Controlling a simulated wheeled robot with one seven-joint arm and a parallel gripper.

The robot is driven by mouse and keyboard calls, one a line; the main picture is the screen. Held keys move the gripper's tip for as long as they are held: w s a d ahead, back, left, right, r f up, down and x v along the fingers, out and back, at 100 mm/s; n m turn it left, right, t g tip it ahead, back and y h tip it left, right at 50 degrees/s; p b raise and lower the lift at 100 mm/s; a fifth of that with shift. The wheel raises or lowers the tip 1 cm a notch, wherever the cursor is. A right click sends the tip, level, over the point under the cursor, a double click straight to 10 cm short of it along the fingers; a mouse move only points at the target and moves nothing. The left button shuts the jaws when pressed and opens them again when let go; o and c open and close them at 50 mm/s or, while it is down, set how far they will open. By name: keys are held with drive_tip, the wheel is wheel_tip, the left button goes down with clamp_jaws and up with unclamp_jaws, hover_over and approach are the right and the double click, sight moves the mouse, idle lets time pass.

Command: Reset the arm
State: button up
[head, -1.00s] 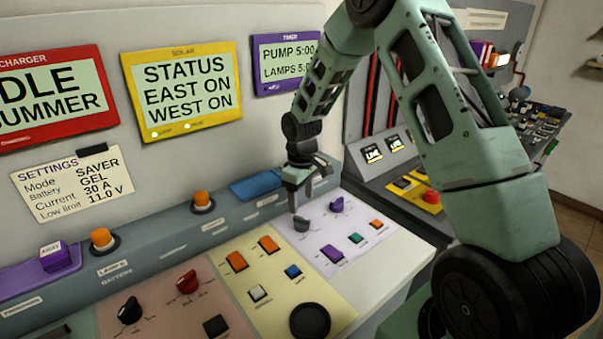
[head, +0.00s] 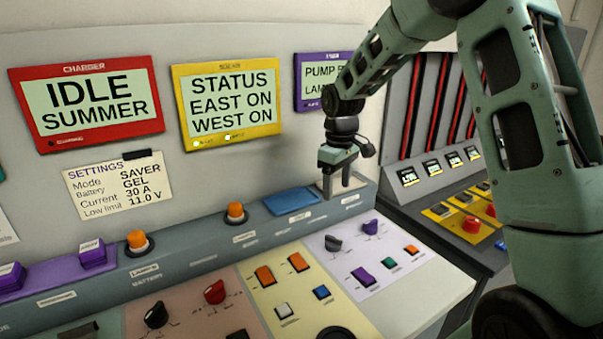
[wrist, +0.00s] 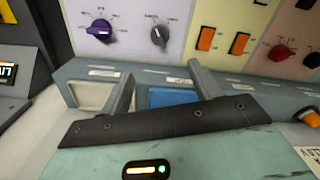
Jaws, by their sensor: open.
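My gripper (head: 342,189) is open and empty. In the head view it points down over the right end of the grey ledge behind the control panel, just right of a blue pad (head: 290,202). In the wrist view its two fingers (wrist: 162,82) stand apart, with the blue pad (wrist: 172,97) between and behind them. The purple knob (wrist: 100,30) and the dark grey knob (wrist: 160,36) lie beyond the fingertips, apart from them. The arm reaches in from the upper right and hides part of the purple-framed timer screen (head: 307,88).
The sloping panel holds orange switches (head: 265,275), a red knob (head: 215,291) and a black knob (head: 156,314). Orange buttons (head: 137,242) stand on the ledge. A red-framed charger screen (head: 85,102) and yellow-framed solar screen (head: 228,106) are above. A second console (head: 455,225) is at right.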

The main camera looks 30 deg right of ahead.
drive_tip(key=s+a+r+n, duration=0.1)
drive_tip(key=s+a+r, duration=0.1)
drive_tip(key=s+a, duration=0.5)
drive_tip(key=s+a+r+n, duration=0.1)
drive_tip(key=s+a, duration=0.2)
drive_tip(key=a, duration=0.8)
drive_tip(key=s+a, duration=0.4)
drive_tip(key=s, duration=0.6)
drive_tip(key=s+a+n, duration=0.1)
drive_tip(key=s+a, duration=0.3)
drive_tip(key=s, duration=0.7)
drive_tip(key=shift+a+f+y, duration=0.2)
drive_tip(key=shift+f+y, duration=0.05)
drive_tip(key=shift+y, duration=0.05)
